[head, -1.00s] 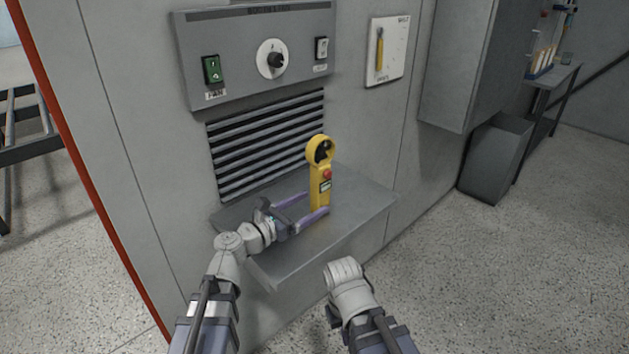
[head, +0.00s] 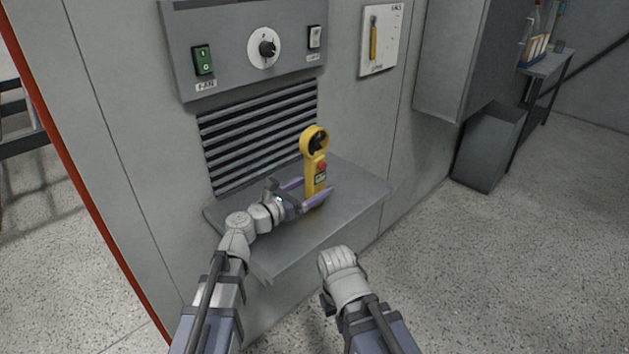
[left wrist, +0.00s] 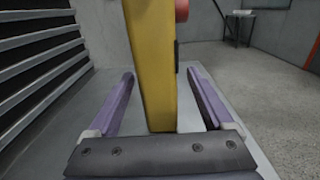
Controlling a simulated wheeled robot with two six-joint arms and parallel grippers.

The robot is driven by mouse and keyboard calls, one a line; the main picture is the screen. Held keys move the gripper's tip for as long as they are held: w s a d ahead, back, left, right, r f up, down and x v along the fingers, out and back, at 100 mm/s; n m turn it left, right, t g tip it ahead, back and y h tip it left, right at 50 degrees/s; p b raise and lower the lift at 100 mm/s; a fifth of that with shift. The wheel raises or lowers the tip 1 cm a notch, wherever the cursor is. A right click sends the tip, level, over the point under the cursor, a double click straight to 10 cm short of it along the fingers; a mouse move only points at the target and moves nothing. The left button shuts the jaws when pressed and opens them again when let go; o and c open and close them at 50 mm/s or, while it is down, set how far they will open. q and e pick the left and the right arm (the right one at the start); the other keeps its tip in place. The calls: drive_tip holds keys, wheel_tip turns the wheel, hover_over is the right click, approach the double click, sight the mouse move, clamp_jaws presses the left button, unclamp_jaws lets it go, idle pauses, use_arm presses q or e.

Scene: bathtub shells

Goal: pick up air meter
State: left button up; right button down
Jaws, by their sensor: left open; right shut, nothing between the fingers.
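The yellow air meter (head: 313,150) stands upright on the grey shelf (head: 350,200), with a round ring head on top and a red button on its front. My left gripper (head: 316,190) is open, with its two purple fingers on either side of the meter's lower body. In the left wrist view the yellow body (left wrist: 152,70) stands between the fingers (left wrist: 160,85), with a gap visible on each side. The meter's head is out of that view. My right arm is low in front of the shelf; its fingers are hidden from the head camera.
A wall panel (head: 240,45) with a green switch and a dial is above a louvred vent (head: 260,135) behind the shelf. A white plate (head: 384,40) with a yellow handle hangs at right. A grey bin (head: 490,148) stands farther right. The shelf right of the meter is clear.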

sight(322, 180)
use_arm(q)
drive_tip(key=x, duration=0.3)
drive_tip(key=shift+w, duration=0.25)
clamp_jaws()
idle(0.4)
